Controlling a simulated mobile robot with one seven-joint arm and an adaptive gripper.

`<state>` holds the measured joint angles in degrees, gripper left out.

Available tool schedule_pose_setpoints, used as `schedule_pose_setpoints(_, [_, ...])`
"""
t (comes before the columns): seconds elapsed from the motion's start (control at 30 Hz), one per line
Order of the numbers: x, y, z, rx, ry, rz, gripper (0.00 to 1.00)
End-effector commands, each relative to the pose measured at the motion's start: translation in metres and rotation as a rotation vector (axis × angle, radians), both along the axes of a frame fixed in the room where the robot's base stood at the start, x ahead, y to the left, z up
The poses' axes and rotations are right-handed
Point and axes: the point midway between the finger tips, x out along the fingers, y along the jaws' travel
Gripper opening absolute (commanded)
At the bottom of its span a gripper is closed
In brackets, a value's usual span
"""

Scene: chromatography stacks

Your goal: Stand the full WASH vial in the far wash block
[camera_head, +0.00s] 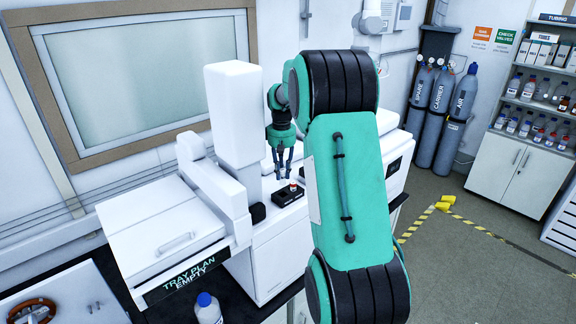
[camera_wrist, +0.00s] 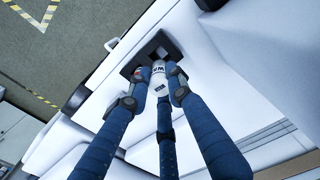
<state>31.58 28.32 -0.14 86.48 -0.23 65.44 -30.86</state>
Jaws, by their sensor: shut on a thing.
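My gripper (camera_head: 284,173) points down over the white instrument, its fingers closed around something. In the wrist view the fingers (camera_wrist: 160,84) are shut on a white vial (camera_wrist: 159,68) whose label is partly readable as "WA". Fingers hide much of the vial, and its fill level cannot be told. A black block (camera_head: 284,199) sits on the instrument's ledge just below and right of the fingertips; it also shows beyond the vial in the wrist view (camera_wrist: 174,46). A red-topped item (camera_head: 293,185) stands at the black block. Whether the held vial touches the block cannot be told.
A white column (camera_head: 236,110) rises left of my gripper. A tray front (camera_head: 185,277) reads "TRAY PLAN EMPTY". A blue-capped bottle (camera_head: 207,308) stands at the bottom. Gas cylinders (camera_head: 441,95) and a bottle shelf (camera_head: 535,100) are at the right, beyond open floor.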

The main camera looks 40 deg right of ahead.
Motion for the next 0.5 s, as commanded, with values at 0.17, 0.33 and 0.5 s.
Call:
schedule_pose_setpoints(0.17, [0.0000,-0.0002,0.0001,0.000,0.000,0.000,0.00])
schedule_pose_setpoints(0.33, [-0.0001,-0.0003,-0.0003,0.000,0.000,-0.001,0.00])
schedule_pose_setpoints(0.5, [-0.0002,-0.0003,-0.0039,0.000,0.000,-0.001,0.00])
